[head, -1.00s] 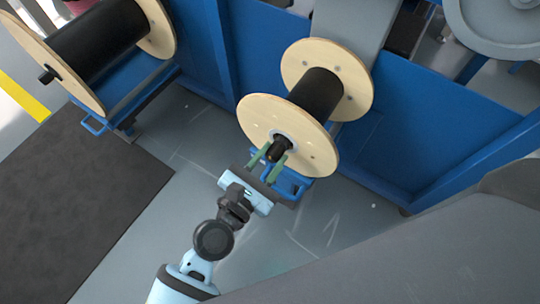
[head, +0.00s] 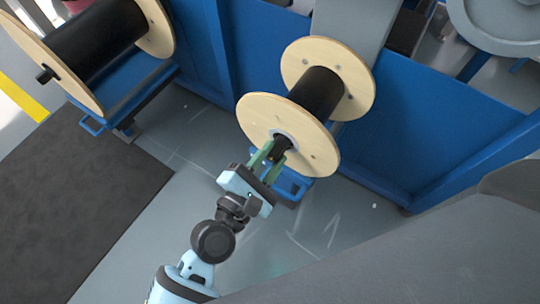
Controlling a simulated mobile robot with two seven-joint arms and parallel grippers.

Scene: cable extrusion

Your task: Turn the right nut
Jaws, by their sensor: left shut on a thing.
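A wooden spool (head: 265,121) wound with black cable (head: 316,92) sits on a blue stand at the middle of the head view. A dark nut (head: 280,146) on its shaft end sticks out from the near flange's hub. My left gripper (head: 268,154) has its green fingers on either side of this nut and is shut on it. The fingers partly hide the nut. My right gripper is not in view.
A second wooden spool (head: 52,62) with black cable stands at the upper left. A blue machine frame (head: 420,125) runs behind the spools. A dark mat (head: 70,200) lies on the grey floor at the left.

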